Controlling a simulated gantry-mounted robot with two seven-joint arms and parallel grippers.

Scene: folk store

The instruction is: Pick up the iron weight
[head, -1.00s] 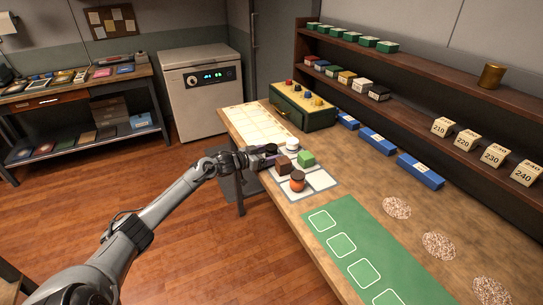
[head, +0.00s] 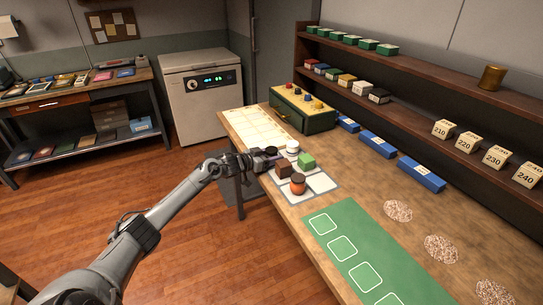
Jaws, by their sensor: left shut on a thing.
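My left gripper (head: 262,158) reaches in from the left to the back left part of the pale grid mat (head: 322,182) on the workbench. It is shut on a small dark piece (head: 271,151), which looks like the iron weight; the fingers partly hide it. I cannot tell whether the piece touches the mat. Close by on the mat are a dark brown cube (head: 283,169), a green block (head: 307,161), a white round piece (head: 292,147) and an orange jar with a dark top (head: 297,185). My right gripper is not in view.
A green mat (head: 352,245) with white outlined squares lies nearer on the bench. A green box with colored knobs (head: 303,108) and blue boxes (head: 377,143) stand along the back. Shelves (head: 420,95) with blocks rise behind. Speckled round patches (head: 441,248) lie at right.

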